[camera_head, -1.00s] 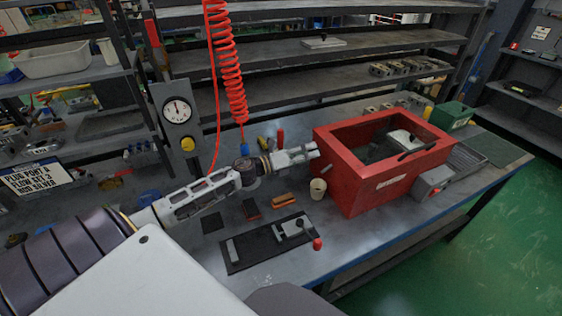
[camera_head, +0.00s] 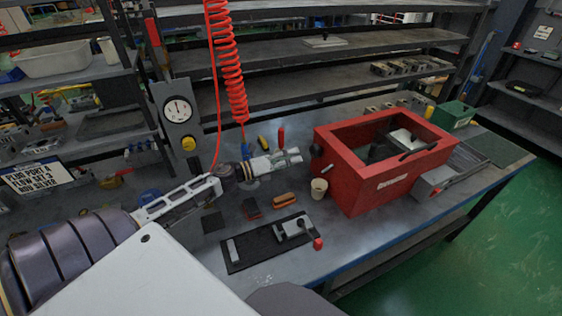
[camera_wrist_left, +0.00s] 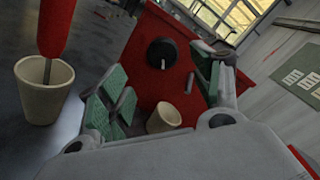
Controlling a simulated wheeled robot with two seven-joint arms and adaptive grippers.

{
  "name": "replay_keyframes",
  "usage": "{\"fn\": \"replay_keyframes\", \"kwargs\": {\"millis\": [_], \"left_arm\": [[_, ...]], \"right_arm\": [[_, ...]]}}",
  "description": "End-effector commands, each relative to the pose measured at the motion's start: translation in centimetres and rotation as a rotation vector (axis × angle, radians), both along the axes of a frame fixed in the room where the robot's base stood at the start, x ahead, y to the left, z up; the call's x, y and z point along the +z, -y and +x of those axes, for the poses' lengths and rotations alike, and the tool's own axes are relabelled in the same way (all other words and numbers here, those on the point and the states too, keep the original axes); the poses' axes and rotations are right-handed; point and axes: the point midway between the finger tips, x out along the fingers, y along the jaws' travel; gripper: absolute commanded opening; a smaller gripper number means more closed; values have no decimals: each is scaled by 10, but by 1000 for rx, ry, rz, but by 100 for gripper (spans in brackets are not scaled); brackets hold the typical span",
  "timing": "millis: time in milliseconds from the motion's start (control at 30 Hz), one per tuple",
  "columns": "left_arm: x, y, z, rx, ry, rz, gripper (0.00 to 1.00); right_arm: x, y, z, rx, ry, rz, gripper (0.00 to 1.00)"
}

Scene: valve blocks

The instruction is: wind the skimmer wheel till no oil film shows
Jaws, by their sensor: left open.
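The red tank (camera_head: 362,194) stands on the bench at the right, with an open top and dark parts inside. I cannot make out whether an oil film shows in it. A black round wheel (camera_head: 316,150) sits on the tank's left side, and a short pale peg (camera_head: 327,169) sticks out below it. The wheel also shows in the left wrist view (camera_wrist_left: 161,51), with a pale mark or pin at its lower edge. My left gripper (camera_head: 299,157) is open and empty, just left of the wheel and apart from it. In the left wrist view its green-padded fingers (camera_wrist_left: 163,88) are spread.
A cream cup (camera_head: 318,189) stands close by the tank's front left corner. A red-handled tool (camera_wrist_left: 55,25) stands in another cup (camera_wrist_left: 45,95). A black plate with a red-knobbed clamp (camera_head: 290,230) lies in front. A red coiled hose (camera_head: 230,80) hangs behind my left arm.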

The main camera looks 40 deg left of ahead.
Motion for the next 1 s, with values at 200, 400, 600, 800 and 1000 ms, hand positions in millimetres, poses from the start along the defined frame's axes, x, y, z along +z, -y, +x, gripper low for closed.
{"fn": "replay_keyframes", "kwargs": {"millis": [200, 400, 600, 800, 1000], "left_arm": [[-1, -9, -14, 1, -2, -1, 65], [-1, -14, -23, 1, -2, -1, 65], [-1, -16, -26, 1, -1, 0, 65], [-1, -17, -27, 1, -1, 0, 65], [-1, -17, -26, 1, -2, 0, 65]], "right_arm": [[0, 0, 0, 0, 0, 0, 0], [0, 0, 0, 0, 0, 0, 0], [0, 0, 0, 0, 0, 0, 0], [0, 0, 0, 0, 0, 0, 0], [0, 0, 0, 0, 0, 0, 0]]}}
